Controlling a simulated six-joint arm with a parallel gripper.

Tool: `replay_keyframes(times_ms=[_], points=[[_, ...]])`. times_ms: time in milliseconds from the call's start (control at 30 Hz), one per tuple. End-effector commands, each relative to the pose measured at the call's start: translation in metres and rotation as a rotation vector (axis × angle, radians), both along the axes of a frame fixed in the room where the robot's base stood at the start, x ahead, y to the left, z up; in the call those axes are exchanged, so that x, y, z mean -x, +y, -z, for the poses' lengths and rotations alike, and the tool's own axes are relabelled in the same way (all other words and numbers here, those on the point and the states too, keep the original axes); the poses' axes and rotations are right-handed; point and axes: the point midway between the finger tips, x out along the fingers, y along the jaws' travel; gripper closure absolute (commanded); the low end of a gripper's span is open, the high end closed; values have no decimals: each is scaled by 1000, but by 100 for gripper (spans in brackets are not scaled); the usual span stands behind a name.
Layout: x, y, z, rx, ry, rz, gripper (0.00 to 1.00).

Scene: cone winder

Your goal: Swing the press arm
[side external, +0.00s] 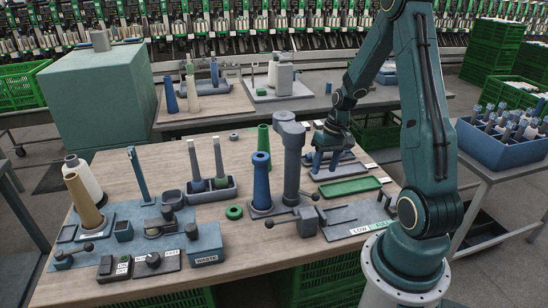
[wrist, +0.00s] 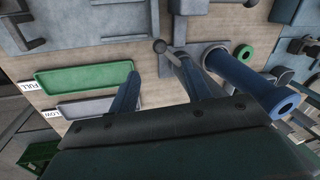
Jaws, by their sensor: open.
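A grey upright post (side external: 291,160) with a thick arm (side external: 287,122) across its top stands mid-table in the side view, right beside a tall blue cone (side external: 261,180). This looks like the press arm. The cone also shows at the right of the wrist view (wrist: 250,82). My gripper (side external: 326,167) is open and empty, pointing down above the table to the right of the post. Its two fingers (wrist: 158,65) stand apart in the wrist view. A ball-ended lever (wrist: 160,46) shows beyond them there. My gripper body covers the lower part of that view.
A green tray (side external: 350,187) and a grey tray (wrist: 88,108) lie right of the post. Green and grey cones (side external: 220,160) stand left, and a blue crate (side external: 500,140) stands far right. Bare wood (side external: 150,160) lies at back left.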

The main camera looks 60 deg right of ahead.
Motion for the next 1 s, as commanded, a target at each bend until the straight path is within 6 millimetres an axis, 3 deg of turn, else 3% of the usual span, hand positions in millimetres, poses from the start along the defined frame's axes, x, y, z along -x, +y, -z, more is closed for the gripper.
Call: replay_keyframes(times_ms=[600,1000], points=[[-8,13,79,-2,2,-2,52],[-11,16,100,1,0,-1,52]])
